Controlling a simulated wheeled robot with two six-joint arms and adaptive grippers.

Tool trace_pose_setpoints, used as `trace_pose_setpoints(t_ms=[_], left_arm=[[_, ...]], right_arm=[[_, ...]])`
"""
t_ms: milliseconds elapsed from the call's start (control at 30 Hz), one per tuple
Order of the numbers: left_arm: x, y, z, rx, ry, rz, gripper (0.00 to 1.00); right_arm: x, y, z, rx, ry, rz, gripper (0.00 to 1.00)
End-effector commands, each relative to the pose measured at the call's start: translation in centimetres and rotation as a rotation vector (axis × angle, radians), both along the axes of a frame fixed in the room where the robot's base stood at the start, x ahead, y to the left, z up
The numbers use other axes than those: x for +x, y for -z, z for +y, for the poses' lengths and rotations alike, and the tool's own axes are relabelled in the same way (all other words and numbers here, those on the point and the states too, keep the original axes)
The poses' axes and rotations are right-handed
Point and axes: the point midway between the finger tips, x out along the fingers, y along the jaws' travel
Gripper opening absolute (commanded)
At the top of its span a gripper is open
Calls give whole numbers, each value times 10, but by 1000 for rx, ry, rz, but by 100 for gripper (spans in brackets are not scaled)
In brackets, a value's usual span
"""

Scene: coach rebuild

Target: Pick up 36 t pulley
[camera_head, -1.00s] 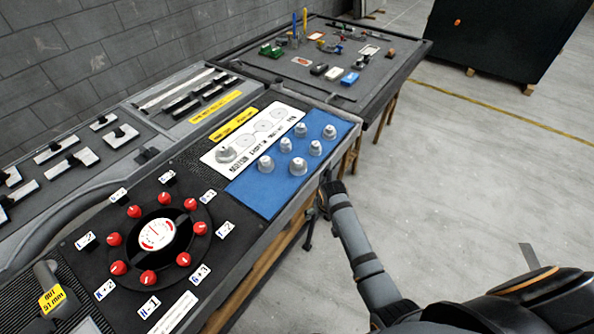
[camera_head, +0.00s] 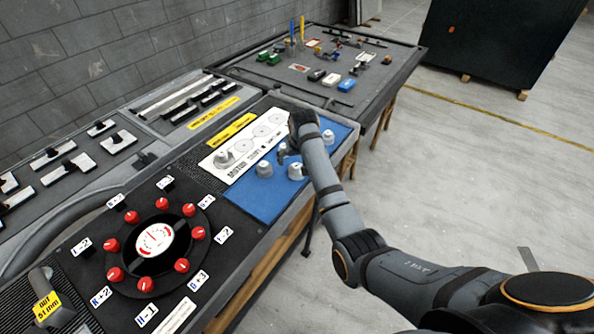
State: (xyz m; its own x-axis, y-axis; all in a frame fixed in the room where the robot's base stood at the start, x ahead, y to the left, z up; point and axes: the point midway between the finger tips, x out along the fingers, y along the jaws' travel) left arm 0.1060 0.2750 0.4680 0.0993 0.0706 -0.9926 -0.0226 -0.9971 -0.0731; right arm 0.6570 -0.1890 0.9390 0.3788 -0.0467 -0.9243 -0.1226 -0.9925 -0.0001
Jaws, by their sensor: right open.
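Several grey-white pulleys stand on the blue mat (camera_head: 262,202) at the right of the bench, among them a front-left one (camera_head: 264,170), a front-right one (camera_head: 297,170) and a far-right one (camera_head: 327,137). No tooth count is readable, so I cannot tell which is the 36 t pulley. My right gripper (camera_head: 300,124) hangs over the far part of the mat, open, and its wrist hides some pulleys there. Its fingertips are mostly hidden, and I cannot tell whether they touch anything. My left gripper is out of view.
A dial with red knobs (camera_head: 154,238) is in front. A second table (camera_head: 290,87) behind holds small parts. Open floor lies right.

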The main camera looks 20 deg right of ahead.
Motion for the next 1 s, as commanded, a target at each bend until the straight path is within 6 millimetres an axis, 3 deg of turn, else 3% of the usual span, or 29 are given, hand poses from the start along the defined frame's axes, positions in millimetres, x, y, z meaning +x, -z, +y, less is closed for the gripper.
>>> trace_pose_setpoints(t_ms=[267,567,833,1000], left_arm=[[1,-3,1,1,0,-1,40],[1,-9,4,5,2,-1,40],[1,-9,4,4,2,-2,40],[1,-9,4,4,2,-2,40]], right_arm=[[5,14,-1,0,0,0,85],[19,57,-6,1,1,1,85],[21,61,-6,1,1,-1,85],[20,61,-6,1,1,-1,62]])
